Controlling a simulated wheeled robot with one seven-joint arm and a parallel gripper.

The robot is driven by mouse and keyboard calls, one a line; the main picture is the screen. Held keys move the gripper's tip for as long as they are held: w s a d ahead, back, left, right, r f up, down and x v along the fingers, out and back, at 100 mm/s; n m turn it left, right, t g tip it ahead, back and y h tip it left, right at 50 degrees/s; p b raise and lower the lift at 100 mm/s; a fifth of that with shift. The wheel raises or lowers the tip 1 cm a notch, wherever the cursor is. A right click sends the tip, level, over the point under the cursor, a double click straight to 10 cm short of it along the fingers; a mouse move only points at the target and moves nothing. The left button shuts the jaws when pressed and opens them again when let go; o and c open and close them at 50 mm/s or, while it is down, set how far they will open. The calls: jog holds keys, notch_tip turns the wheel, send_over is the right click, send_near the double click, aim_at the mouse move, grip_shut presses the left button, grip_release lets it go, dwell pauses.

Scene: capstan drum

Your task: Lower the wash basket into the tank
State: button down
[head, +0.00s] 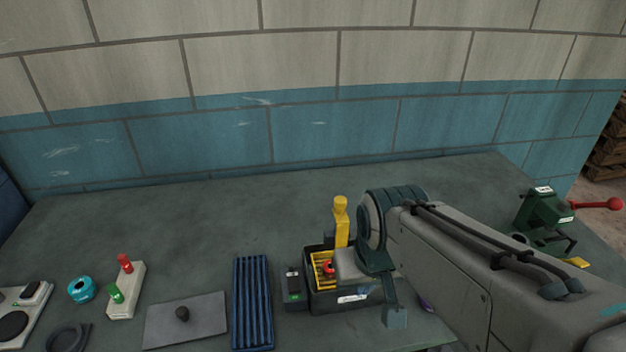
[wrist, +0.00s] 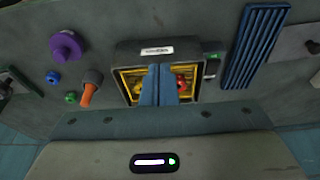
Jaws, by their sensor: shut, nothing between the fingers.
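The tank (head: 340,301) is a dark open-topped box near the table's front edge, with a white label. The wash basket (head: 319,262) is yellow and slatted and shows within the tank's rim, with a red knob (head: 328,267) near its middle. How deep it sits is unclear. In the wrist view the tank (wrist: 155,48) surrounds the yellow basket (wrist: 130,78), and the red knob (wrist: 183,83) shows beside my fingers. My gripper (wrist: 159,72) is shut and empty, its blue-grey fingers together over the basket and covering its middle. My arm hides the tank's right part in the head view.
A yellow upright post (head: 340,220) stands behind the tank. A small dark box (head: 293,286) and a blue ribbed tray (head: 252,302) are left of it. A purple knob (wrist: 67,46) and orange-handled object (wrist: 91,86) lie nearby. A green vise (head: 545,215) is far right. The back is clear.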

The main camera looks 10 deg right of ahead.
notch_tip(320, 180, up, 12)
jog(key=n+g+p, duration=0.4)
jog(key=n+p, duration=0.4)
jog(key=p, duration=0.7)
send_over(339, 198)
jog(key=shift+s+a+r+h, duration=0.1)
jog(key=shift+s+a+h, duration=0.25)
jog(key=shift+h, duration=0.05)
jog(key=shift+w, duration=0.65)
jog(key=shift+f, duration=0.2)
jog(key=f+b, duration=0.1)
jog(key=f, duration=0.1)
jog(key=f+b, duration=0.4)
jog(key=f, duration=0.1)
jog(key=shift+s+d, duration=0.25)
